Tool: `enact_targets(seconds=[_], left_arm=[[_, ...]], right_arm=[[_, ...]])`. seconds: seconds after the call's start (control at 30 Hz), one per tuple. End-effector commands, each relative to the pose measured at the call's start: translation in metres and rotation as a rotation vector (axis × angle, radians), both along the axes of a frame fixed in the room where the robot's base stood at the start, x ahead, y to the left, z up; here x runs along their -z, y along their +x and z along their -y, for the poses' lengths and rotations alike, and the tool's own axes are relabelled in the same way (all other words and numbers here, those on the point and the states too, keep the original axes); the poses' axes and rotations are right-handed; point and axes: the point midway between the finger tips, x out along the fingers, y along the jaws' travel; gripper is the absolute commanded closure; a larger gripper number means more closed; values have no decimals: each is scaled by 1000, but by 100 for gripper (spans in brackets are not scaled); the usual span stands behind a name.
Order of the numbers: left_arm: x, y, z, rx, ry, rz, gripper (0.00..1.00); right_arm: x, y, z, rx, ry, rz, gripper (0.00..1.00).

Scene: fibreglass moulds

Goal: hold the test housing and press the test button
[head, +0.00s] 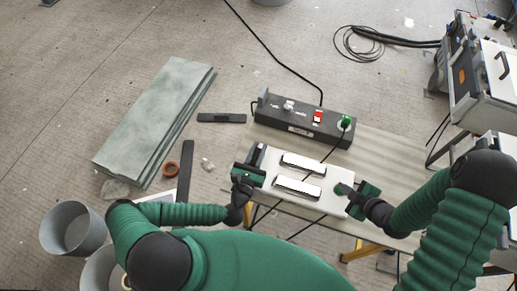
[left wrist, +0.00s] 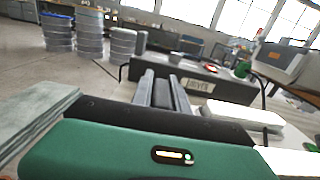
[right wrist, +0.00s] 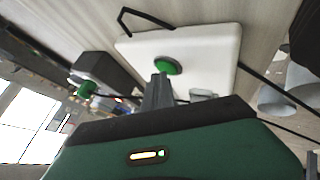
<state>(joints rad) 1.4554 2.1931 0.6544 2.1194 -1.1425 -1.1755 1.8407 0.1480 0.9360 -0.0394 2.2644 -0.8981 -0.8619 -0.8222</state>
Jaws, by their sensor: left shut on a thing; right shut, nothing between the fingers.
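The test housing (head: 286,203) is a white box with two pale strips on top, lying on the table in the head view. My left gripper (head: 250,176) is shut at its left end, on a dark part of it; the fingers also show in the left wrist view (left wrist: 166,92). My right gripper (head: 346,190) is at the housing's right end, shut and empty. In the right wrist view, its fingertips (right wrist: 160,82) are close to a round green test button (right wrist: 167,65) on the white housing (right wrist: 205,55). I cannot tell whether they touch it. The head view hides this button behind my gripper.
A dark control box (head: 275,112) with a red switch and a green knob (head: 345,122) stands behind the housing. A black cable crosses over the housing. Grey-green slabs (head: 155,115) and buckets (head: 73,228) are at left. Equipment cases (head: 485,85) stand at right.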

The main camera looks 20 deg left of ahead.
Motion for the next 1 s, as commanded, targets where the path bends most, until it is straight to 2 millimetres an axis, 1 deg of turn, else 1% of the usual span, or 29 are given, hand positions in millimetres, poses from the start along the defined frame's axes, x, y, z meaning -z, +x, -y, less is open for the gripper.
enact_targets(seconds=[0.03,0.27,0.5,0.57,1.0], left_arm=[[3,-1,1,2,0,-7,100],[3,-1,1,2,0,-7,100],[3,-1,1,2,0,-6,100],[3,-1,1,2,0,-6,100],[3,0,1,2,0,-6,100]], right_arm=[[1,0,1,1,-1,-2,100],[-7,-1,1,1,-1,-2,100],[-8,-1,1,1,0,-2,100],[-11,0,1,1,-1,0,100],[-62,0,1,1,-1,1,100]])
